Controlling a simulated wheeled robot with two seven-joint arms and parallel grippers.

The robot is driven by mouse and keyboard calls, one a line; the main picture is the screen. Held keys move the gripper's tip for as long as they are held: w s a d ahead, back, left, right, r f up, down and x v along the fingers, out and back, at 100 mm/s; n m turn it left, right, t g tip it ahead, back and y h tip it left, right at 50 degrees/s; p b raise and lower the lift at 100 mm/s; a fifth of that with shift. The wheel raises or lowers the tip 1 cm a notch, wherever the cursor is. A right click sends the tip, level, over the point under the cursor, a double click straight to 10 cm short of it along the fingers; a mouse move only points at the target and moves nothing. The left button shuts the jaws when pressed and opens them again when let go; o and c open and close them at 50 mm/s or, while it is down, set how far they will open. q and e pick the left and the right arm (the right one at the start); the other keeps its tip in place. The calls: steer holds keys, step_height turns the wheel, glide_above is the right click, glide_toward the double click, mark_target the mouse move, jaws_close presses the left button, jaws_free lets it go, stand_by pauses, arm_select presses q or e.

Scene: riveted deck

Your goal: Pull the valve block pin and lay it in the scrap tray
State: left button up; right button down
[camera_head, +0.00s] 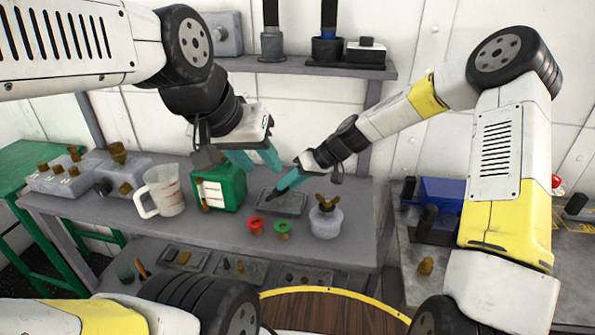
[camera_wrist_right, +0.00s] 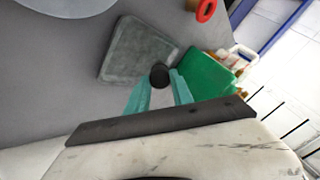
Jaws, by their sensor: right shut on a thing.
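My right gripper (camera_head: 284,186) is shut on a dark pin (camera_wrist_right: 160,75), whose round end shows between the teal fingertips in the right wrist view. In the head view the gripper is over the grey scrap tray (camera_head: 291,205), which also shows in the right wrist view (camera_wrist_right: 137,50). I cannot tell whether the pin touches the tray. My left gripper (camera_head: 254,160) has its teal fingers apart and looks empty, above and beside a green box (camera_head: 231,188). Grey blocks with brown knobs (camera_head: 62,180) stand at the bench's left; I cannot tell which is the valve block.
A measuring jug (camera_head: 168,192) stands left of the green box. A red ring-topped piece (camera_head: 255,225), a green one (camera_head: 283,227) and a round jar (camera_head: 326,221) stand in front of the tray. Several trays of small parts (camera_head: 184,258) lie on the lower shelf.

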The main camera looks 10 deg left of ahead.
steer(key=c, duration=1)
jaws_free()
steer(key=shift+c, duration=0.2)
steer(key=shift+d, duration=0.1)
steer(key=v, duration=0.7)
steer(key=shift+d+r, duration=0.2)
steer(key=shift+r, duration=0.15)
steer(key=s+d+r+m+t+h, duration=0.3)
steer(key=s+d+r, duration=0.5)
steer(key=s+d, duration=0.3)
steer(key=s+d+r+m+t+h, duration=0.2)
steer(key=s+d+r+m, duration=0.3)
steer(key=s+d+r, duration=0.4)
steer(key=s+d+h, duration=0.1)
steer(key=s+d, duration=0.1)
steer(key=s, duration=0.2)
steer(key=shift+d+t+h, duration=0.25)
steer(key=shift+t+h, duration=0.05)
steer(key=shift+t, duration=0.1)
